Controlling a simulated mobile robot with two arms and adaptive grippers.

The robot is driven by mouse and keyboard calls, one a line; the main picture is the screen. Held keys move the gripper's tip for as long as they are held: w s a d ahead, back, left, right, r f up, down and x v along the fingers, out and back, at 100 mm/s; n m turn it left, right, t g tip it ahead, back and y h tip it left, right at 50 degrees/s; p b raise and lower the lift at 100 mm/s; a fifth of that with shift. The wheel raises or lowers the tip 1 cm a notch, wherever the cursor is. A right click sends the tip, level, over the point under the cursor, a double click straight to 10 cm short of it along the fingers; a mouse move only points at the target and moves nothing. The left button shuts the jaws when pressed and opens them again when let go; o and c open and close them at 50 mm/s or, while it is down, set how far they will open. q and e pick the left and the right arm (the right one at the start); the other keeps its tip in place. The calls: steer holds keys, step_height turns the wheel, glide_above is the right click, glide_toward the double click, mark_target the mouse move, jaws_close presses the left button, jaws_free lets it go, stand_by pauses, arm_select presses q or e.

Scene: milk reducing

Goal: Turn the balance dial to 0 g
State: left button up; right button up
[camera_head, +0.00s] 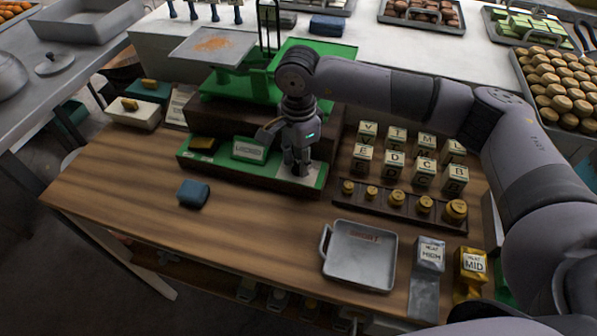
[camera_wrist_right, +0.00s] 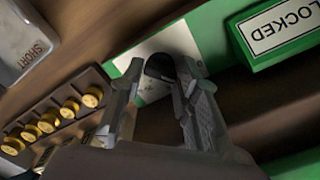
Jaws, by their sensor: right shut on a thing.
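The green balance (camera_head: 235,85) stands at the back of the wooden table, with brown powder on its left pan (camera_head: 213,47). Its green front base strip (camera_head: 228,171) carries a green block with a "LOCKED" label (camera_head: 248,151), also in the right wrist view (camera_wrist_right: 278,28). My right gripper (camera_head: 299,170) reaches down to the right end of this strip. In the right wrist view its fingers (camera_wrist_right: 168,85) are shut on a dark round knob, the dial (camera_wrist_right: 160,66), on a white plate (camera_wrist_right: 178,40). The dial's reading is too small to tell. My left gripper is out of view.
A rack of brass weights (camera_head: 398,201) and several letter blocks (camera_head: 395,158) stand close right of my gripper. A grey tray (camera_head: 359,255) and heat blocks (camera_head: 427,254) are in front. A blue block (camera_head: 193,194) lies left; the table's front left is clear.

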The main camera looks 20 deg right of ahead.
mark_target(298, 163)
steer(key=n+b, duration=0.3)
steer(key=shift+w+f, duration=0.1)
steer(key=shift+r+n+b, duration=0.2)
steer(key=shift+n+b, duration=0.5)
steer(key=shift+b, duration=0.3)
steer(key=o, duration=0.9)
step_height(298, 163, up, 12)
